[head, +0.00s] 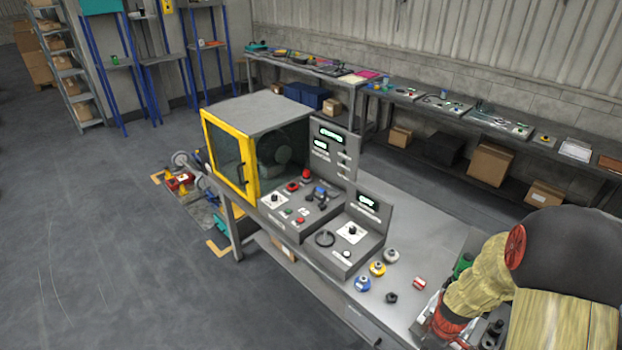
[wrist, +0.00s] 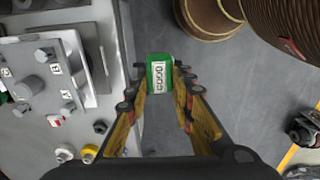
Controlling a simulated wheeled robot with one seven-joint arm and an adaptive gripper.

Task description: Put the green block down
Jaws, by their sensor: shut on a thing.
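The green block (wrist: 158,75) has a white label with dark markings. In the wrist view it sits between the fingertips of my gripper (wrist: 158,70), which is shut on it. Grey floor shows around the block, and the bench lies to the left of it. I cannot tell its height from the picture. In the head view my arm fills the lower right and hides much of the bench end. A green patch (head: 463,264) shows beside the arm there, but I cannot tell whether it is the block.
The grey bench (head: 404,270) carries control panels and a machine with a yellow-framed door (head: 228,150). A yellow knob (head: 377,268), a blue knob (head: 362,284) and a red-and-white piece (head: 419,283) stand near its right end. A brown wooden drum (wrist: 205,18) shows beyond the block.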

